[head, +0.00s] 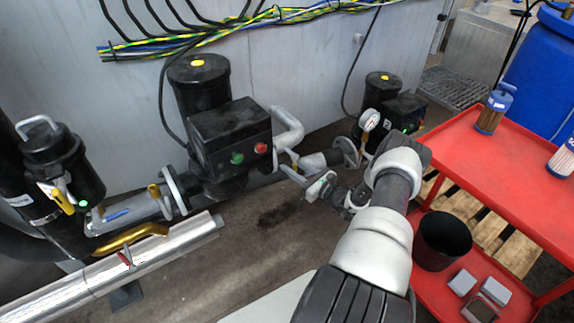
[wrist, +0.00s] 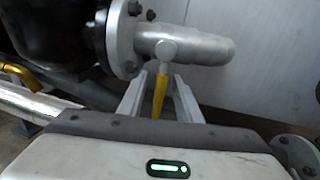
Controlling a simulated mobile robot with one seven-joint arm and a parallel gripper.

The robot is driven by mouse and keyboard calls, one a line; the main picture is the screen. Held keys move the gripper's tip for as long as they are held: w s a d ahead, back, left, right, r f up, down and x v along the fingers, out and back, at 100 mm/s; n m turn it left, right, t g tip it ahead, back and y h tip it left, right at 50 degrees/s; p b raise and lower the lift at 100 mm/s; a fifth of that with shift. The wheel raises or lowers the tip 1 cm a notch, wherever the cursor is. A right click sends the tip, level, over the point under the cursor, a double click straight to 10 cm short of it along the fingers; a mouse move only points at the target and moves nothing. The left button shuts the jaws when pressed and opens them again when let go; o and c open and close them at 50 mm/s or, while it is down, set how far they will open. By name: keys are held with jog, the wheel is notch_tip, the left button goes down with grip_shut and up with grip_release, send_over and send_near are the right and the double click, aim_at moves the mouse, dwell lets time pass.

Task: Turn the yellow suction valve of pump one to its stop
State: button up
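In the wrist view a yellow valve handle (wrist: 160,97) hangs down from a round hub on a grey pipe. Its lower end lies between the two fingers of my gripper (wrist: 160,98), with a gap on either side. The fingers are apart and hold nothing. In the head view my gripper (head: 296,176) is just right of the black pump (head: 231,140), by the grey bent pipe (head: 288,128). A small bit of the yellow handle (head: 295,158) shows there. Whether a finger touches the handle cannot be told.
A second black pump (head: 380,92) with a gauge (head: 369,120) stands further right. A silver pipe (head: 130,263) crosses the lower left. A red cart (head: 525,175) stands at right. The floor before the pump is clear.

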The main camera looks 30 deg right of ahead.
jog(key=shift+x, duration=1.55)
jog(key=shift+c, duration=0.3)
grip_shut()
jog(key=shift+s, duration=0.1)
